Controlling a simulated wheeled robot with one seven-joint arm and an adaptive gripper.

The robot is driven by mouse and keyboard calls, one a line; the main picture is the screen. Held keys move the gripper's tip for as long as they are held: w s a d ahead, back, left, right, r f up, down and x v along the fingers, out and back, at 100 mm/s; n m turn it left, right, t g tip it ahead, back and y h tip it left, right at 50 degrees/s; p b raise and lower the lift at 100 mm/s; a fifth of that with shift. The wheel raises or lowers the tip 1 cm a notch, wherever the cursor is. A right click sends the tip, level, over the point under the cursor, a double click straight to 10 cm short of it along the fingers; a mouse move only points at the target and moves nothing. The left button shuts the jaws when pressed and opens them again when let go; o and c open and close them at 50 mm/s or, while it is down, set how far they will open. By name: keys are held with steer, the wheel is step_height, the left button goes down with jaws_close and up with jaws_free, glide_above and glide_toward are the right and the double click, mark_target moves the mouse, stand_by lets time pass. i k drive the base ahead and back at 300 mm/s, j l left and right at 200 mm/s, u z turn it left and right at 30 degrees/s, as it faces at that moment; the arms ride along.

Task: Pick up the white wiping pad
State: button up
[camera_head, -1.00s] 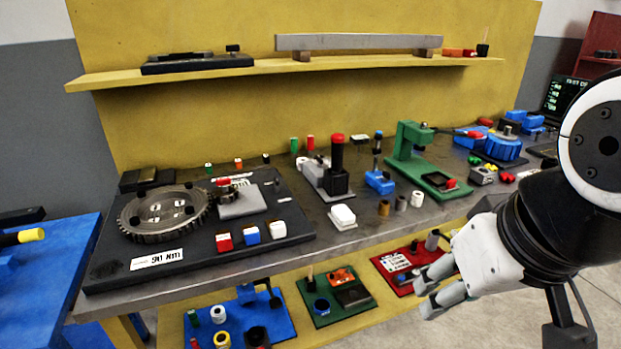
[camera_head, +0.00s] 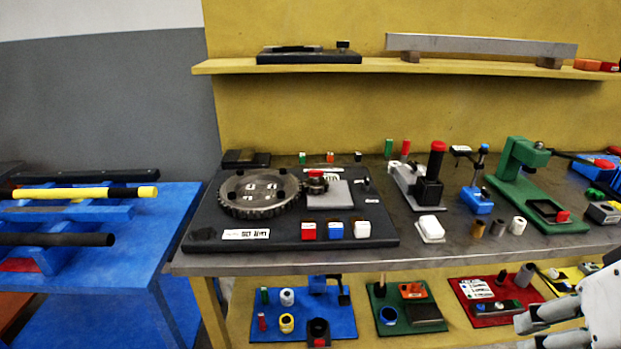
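The white wiping pad (camera_head: 430,229) appears to be the white rounded block lying on the grey bench top, near its front edge. It sits just right of the black base plate with the gear, in front of the black-and-red toggle device. My gripper (camera_head: 527,332) is at the lower right corner, partly cut off by the frame. It is in front of the bench, lower than the top and well to the right of the pad. Its light grey fingers look spread apart, with nothing seen between them.
The black base plate (camera_head: 205,238) bears a gear and red, blue and white blocks. A green press (camera_head: 530,185) and small cylinders stand right of the pad. A shelf (camera_head: 225,66) runs above. Coloured trays (camera_head: 347,325) lie on the lower shelf. A blue table (camera_head: 150,240) stands left.

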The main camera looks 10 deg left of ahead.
mark_target(431, 232)
steer(key=i+l+z, duration=0.2)
steer(key=i, duration=0.25)
steer(key=i+l+z, duration=0.15)
steer(key=i, duration=0.25)
steer(key=i+l+z, duration=0.2)
steer(key=i, duration=0.25)
